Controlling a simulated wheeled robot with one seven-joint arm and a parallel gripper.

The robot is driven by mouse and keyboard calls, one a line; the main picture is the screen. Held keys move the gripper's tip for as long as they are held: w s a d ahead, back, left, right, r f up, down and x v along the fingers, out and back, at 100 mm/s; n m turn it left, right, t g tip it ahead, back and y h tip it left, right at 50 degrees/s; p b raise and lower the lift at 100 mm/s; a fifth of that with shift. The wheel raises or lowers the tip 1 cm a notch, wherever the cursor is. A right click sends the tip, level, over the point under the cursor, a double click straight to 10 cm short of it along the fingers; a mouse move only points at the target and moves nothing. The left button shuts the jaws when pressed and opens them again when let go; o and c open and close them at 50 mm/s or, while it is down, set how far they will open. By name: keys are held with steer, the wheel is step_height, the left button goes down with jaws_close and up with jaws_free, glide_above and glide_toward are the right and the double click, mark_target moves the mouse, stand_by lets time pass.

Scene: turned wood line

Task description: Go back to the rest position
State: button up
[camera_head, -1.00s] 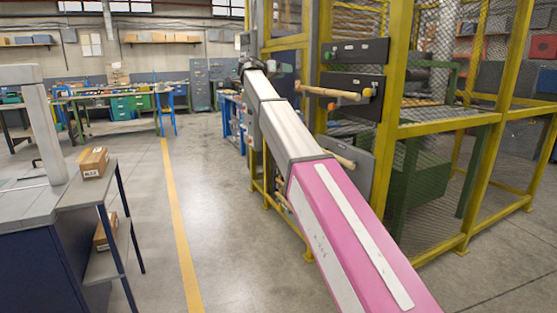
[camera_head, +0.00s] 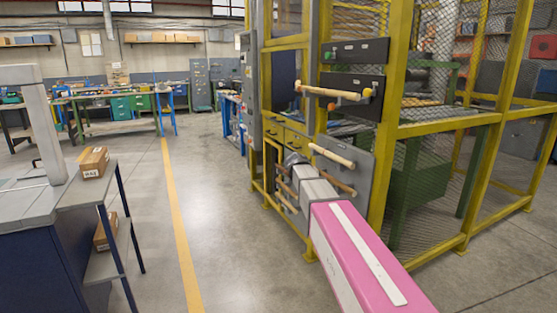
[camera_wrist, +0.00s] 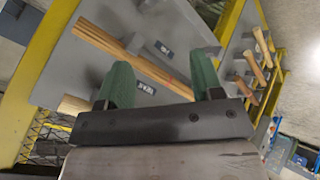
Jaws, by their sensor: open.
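My gripper (camera_wrist: 165,88) shows in the wrist view with its two green fingertips apart and nothing between them. Beyond the fingers is a grey panel (camera_wrist: 95,55) that carries turned wooden pieces (camera_wrist: 140,62). In the head view my pink and silver arm reaches forward from the bottom right, and its far end is low beside the yellow cage. The gripper itself is hidden there. A turned wooden piece (camera_head: 332,156) sits on the lower grey panel just above the arm, and another (camera_head: 335,92) sits on the dark panel higher up.
A yellow mesh cage (camera_head: 395,120) fills the right. At left a grey bench (camera_head: 25,205) has a side shelf with a cardboard box (camera_head: 93,162) on top and another box (camera_head: 105,232) below. The floor (camera_head: 225,220) between them is clear, with a yellow line (camera_head: 178,220).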

steer(key=s+d+f+n+g+y, duration=0.1)
steer(key=s+f+g+y, duration=0.1)
steer(key=s+f, duration=0.8)
steer(key=s+d+f+g+y, duration=0.1)
steer(key=s+f+y, duration=0.4)
steer(key=s+f, duration=0.6)
steer(key=s, duration=0.7)
steer(key=shift+s+d+f+n+g, duration=0.25)
steer(key=shift+s+d+n+g, duration=0.05)
steer(key=shift+s+n+g, duration=0.1)
stand_by(0.7)
